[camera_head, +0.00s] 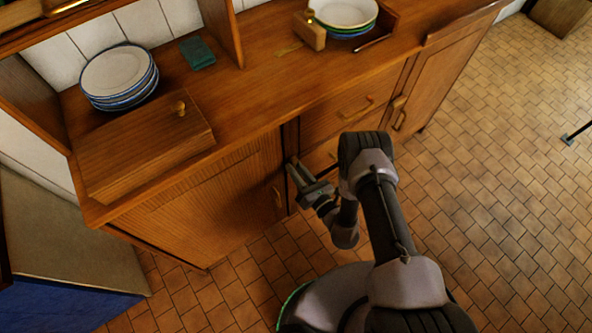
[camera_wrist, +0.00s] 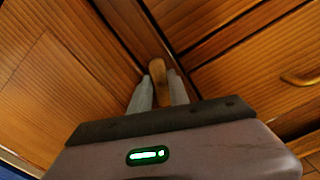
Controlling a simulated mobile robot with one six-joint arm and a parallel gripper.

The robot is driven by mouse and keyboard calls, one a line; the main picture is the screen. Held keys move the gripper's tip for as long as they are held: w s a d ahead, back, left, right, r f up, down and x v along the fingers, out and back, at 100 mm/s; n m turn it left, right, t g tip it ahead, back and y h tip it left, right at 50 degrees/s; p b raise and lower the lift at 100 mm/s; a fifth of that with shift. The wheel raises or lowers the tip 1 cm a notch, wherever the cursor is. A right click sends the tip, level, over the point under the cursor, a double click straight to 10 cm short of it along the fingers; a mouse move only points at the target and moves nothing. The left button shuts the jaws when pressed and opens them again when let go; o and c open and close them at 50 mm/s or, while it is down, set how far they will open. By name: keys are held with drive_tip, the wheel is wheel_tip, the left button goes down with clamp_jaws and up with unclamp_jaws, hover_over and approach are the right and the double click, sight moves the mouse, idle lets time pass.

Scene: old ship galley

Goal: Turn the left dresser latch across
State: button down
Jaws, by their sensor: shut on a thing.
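The wooden dresser (camera_head: 265,105) fills the upper left of the head view. Its left door (camera_head: 205,200) is shut, with a small handle near its right edge. In the wrist view, the left latch (camera_wrist: 157,72) is a small rounded wooden piece on the upright beside the door (camera_wrist: 60,80). My gripper (camera_wrist: 158,88) is shut on the latch, one finger on each side, and hides its lower part. In the head view my gripper (camera_head: 294,172) is at the dresser front, right of the left door; the latch is hidden there.
A wooden box (camera_head: 145,145) with a knob and stacked plates (camera_head: 120,75) stand on the dresser top. Drawers with brass handles (camera_head: 355,107) and a right door (camera_head: 435,90) lie right of my gripper. The tiled floor (camera_head: 500,180) at right is largely clear.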

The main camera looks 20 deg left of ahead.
drive_tip(key=m+b, duration=0.1)
drive_tip(key=m, duration=0.2)
drive_tip(key=m+b, duration=0.2)
drive_tip(key=m, duration=0.2)
drive_tip(key=shift+w+f, duration=0.2)
drive_tip(key=m, duration=0.6)
drive_tip(key=shift+d+f, duration=0.1)
drive_tip(key=shift+m, duration=0.4)
drive_tip(key=c, duration=1.2)
unclamp_jaws()
drive_tip(key=shift+c, duration=0.2)
